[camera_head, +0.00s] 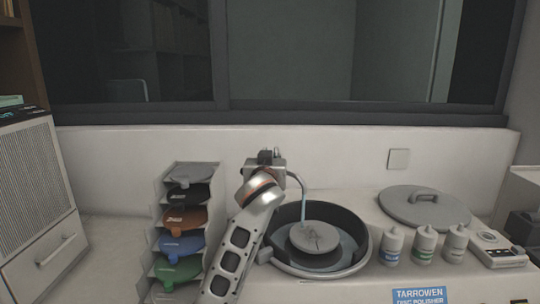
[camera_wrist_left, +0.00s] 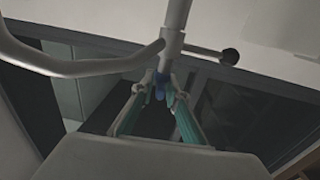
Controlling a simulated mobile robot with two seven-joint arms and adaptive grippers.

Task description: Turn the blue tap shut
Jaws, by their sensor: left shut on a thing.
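My left gripper (camera_wrist_left: 158,95) is shut on the blue tap (camera_wrist_left: 160,80), whose small blue part shows between the two teal-padded fingers in the left wrist view. The tap sits on a grey metal pipe (camera_wrist_left: 174,42) with a curved spout (camera_wrist_left: 90,68). In the head view my left gripper (camera_head: 268,160) is beside the spout (camera_head: 296,178) and hides the blue part. A thin pale-blue stream (camera_head: 304,208) runs down from the spout towards the grey disc (camera_head: 314,237) in the bowl. My right gripper is in neither view.
The polisher's dark round bowl (camera_head: 363,243) is right of my left arm. A grey lid (camera_head: 424,206), several white bottles (camera_head: 424,245) and a small device (camera_head: 498,250) stand farther right. A rack of coloured discs (camera_head: 180,235) stands left. A side lever with a black knob (camera_wrist_left: 230,57) is near the pipe.

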